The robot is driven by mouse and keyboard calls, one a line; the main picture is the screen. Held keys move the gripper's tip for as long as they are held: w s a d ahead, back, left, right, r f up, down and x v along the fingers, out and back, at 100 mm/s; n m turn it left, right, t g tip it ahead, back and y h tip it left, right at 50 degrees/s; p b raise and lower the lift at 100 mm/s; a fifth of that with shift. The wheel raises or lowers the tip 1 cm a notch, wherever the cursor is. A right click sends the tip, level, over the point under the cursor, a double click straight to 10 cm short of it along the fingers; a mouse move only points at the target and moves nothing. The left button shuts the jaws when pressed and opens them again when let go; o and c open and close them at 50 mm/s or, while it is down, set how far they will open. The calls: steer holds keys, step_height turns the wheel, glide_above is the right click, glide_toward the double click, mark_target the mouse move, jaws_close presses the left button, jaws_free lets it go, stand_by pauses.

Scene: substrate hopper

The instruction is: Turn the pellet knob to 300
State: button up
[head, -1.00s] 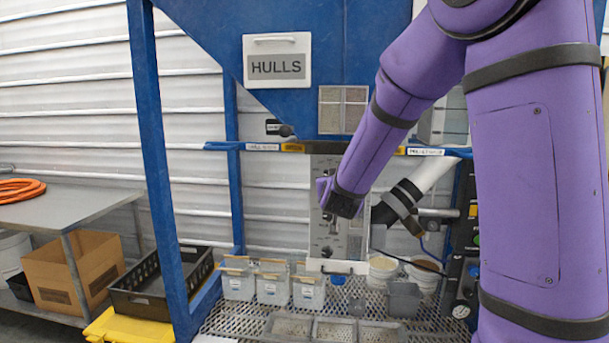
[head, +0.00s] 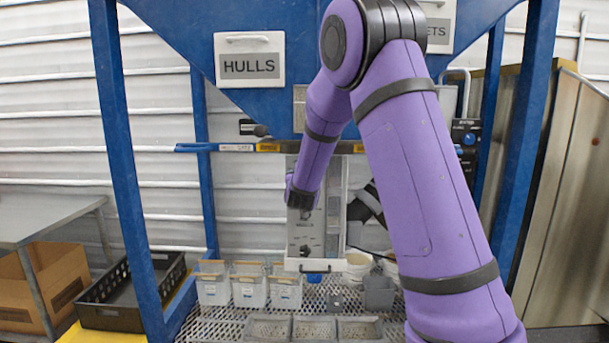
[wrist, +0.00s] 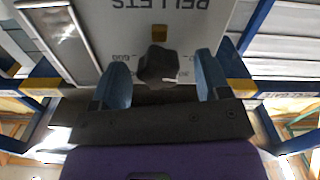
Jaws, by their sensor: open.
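In the wrist view the pellet knob (wrist: 157,64) is a dark, lobed knob on a grey panel (wrist: 85,30) marked PELLETS, seen upside down. Scale figures surround it; 600 is readable on its left, the others are partly hidden. My gripper (wrist: 158,78) is open, with one blue finger on each side of the knob and gaps showing between. I cannot tell how deep the fingers reach over it. The knob's pointer is not clear. In the head view my gripper (head: 303,212) is in front of the grey control panel (head: 306,237), and my arm hides part of it.
A blue frame holds the hopper with a HULLS sign (head: 250,60). Below are several clear bins (head: 248,290), grey trays (head: 314,328) and a grey tub (head: 379,292) on a mesh deck. A black crate (head: 125,297) and a cardboard box (head: 50,278) stand at left.

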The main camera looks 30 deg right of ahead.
steer(key=shift+w+d, duration=0.35)
steer(key=shift+w, duration=0.15)
steer(key=c, duration=0.9)
steer(key=shift+m, duration=0.4)
steer(key=m, duration=0.3)
steer(key=shift+m, duration=1.9)
